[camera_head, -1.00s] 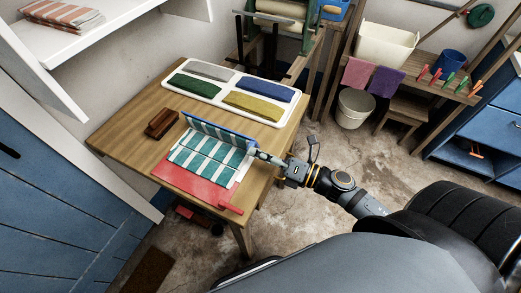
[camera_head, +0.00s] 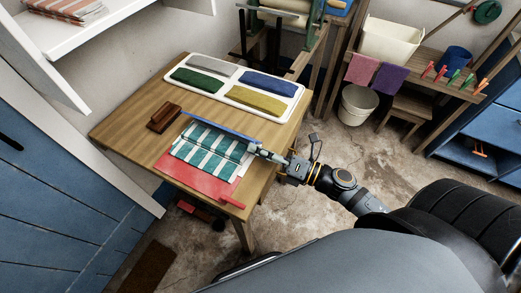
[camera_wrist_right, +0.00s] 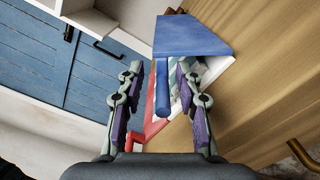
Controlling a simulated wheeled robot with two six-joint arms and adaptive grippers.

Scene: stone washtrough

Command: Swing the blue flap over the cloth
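The folding board lies on the wooden table in the head view; its red flap (camera_head: 197,181) lies flat at the front. A green-and-white striped cloth (camera_head: 209,150) lies spread on the board. The blue flap (camera_head: 222,130) shows there only as a thin strip along the cloth's back edge. In the right wrist view the blue flap (camera_wrist_right: 195,38) is raised, with striped cloth partly visible beneath it. My right gripper (camera_head: 254,150) is at the board's right end. In its wrist view, its open fingers (camera_wrist_right: 159,80) stand either side of the blue handle (camera_wrist_right: 162,95), with gaps showing. My left gripper is out of view.
A white tray (camera_head: 231,97) with several folded coloured cloths stands behind the board. A brown wooden block (camera_head: 164,118) sits to its left. The table (camera_head: 125,135) is bare at left. A bucket (camera_head: 359,104) stands on the floor beyond the table.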

